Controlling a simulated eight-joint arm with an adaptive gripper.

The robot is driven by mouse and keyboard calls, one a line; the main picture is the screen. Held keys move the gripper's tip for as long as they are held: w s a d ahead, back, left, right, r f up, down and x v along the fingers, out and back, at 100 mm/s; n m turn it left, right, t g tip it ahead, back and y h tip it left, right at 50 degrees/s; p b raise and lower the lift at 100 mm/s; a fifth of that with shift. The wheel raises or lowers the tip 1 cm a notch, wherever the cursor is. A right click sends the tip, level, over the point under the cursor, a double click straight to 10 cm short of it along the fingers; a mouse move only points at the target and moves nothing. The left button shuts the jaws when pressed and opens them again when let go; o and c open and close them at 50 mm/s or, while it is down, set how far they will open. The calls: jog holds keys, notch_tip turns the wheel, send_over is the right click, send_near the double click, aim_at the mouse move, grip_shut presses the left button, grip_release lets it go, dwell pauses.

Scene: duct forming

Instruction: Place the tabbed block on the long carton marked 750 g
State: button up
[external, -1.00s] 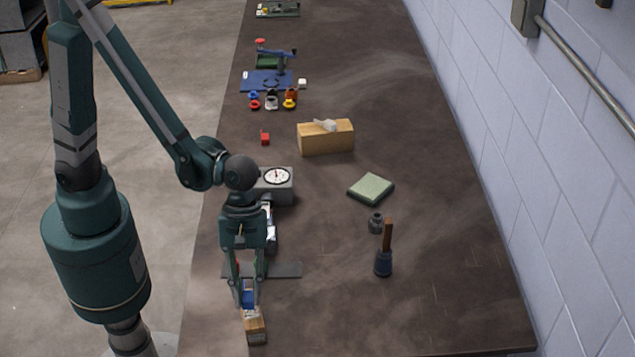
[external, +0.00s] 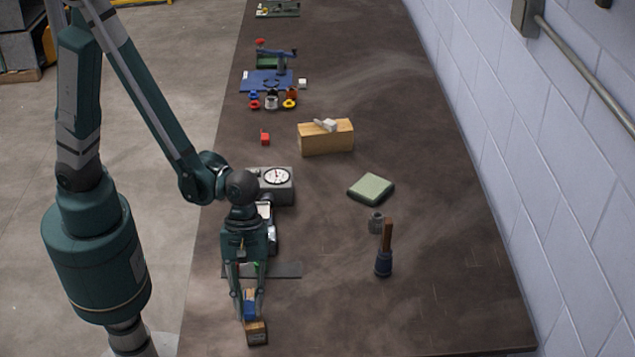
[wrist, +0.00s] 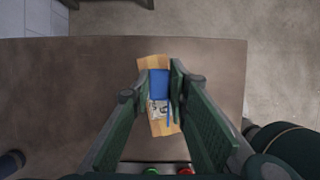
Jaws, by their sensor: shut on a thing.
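My gripper (external: 250,308) is shut on a blue block (external: 250,311), which also shows between the fingers in the wrist view (wrist: 158,84). A narrow blue strip beside it in the wrist view may be its tab. The block is over the long tan carton (external: 256,326) near the table's front left; I cannot tell whether they touch. In the wrist view the carton (wrist: 153,62) extends beyond the block at both ends, slightly askew. Part of a printed label shows on it, but I cannot read the mark. The fingers hide parts of the carton's sides.
A grey dial scale (external: 277,184) and a flat dark plate (external: 288,270) lie behind my gripper. To the right are a wooden-handled tool (external: 385,255), a grey fitting (external: 376,223) and a green pad (external: 371,188). A wooden box (external: 327,139) and small red piece (external: 265,137) are farther back.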

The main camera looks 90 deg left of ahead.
jog(key=shift+f, duration=0.15)
jog(key=o, duration=0.9)
jog(key=shift+r, duration=0.3)
jog(key=shift+p+v, duration=0.6)
jog(key=shift+v, duration=5.3)
jog(key=shift+a, duration=0.15)
